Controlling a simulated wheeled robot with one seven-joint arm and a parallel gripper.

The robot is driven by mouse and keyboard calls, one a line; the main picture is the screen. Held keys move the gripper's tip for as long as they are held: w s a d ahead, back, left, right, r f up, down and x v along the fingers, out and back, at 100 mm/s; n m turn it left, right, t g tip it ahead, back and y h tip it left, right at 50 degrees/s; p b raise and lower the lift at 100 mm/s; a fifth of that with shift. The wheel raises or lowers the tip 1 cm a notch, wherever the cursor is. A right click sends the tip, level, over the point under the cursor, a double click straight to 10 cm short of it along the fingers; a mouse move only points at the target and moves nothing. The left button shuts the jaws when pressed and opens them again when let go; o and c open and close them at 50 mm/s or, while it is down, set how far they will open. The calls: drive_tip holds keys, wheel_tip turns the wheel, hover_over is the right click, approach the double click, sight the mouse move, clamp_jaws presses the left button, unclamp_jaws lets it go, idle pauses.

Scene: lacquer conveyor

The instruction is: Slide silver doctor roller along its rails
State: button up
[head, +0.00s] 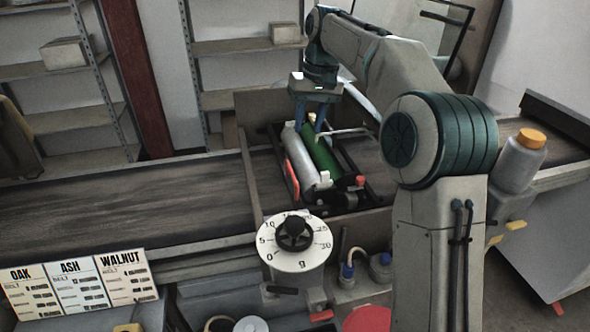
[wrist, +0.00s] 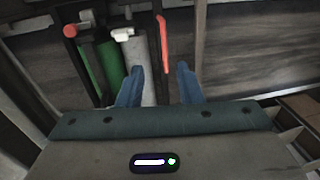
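The silver doctor roller (head: 303,158) lies lengthwise in a dark frame across the conveyor, left of and beside a green roller (head: 325,152). My gripper (head: 309,128) points down over the far end of the rollers, its two blue fingers apart. In the wrist view, the fingers (wrist: 160,70) are spread with nothing clearly held between them. The silver roller (wrist: 148,70) shows partly behind the left finger, with the green roller (wrist: 107,64) farther left. A white block (wrist: 122,34) sits at the silver roller's end. I cannot tell whether a finger touches the roller.
A red bar (head: 291,180) runs along the silver roller's left side. A red knob (head: 360,181) is at the frame's right corner. A dial (head: 296,256) stands in front of the belt (head: 120,203). A bottle with an orange cap (head: 524,160) stands at right. The left belt is clear.

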sight(293, 174)
drive_tip(key=a+f, duration=0.1)
drive_tip(key=f, duration=0.4)
drive_tip(key=w+a+f, duration=0.1)
drive_tip(key=f, duration=0.4)
drive_tip(key=a+f, duration=0.1)
drive_tip(key=f, duration=0.3)
drive_tip(key=shift+w+a+f+b, duration=0.1)
drive_tip(key=shift+w+f+b, duration=0.1)
drive_tip(key=shift+f+b, duration=0.15)
clamp_jaws()
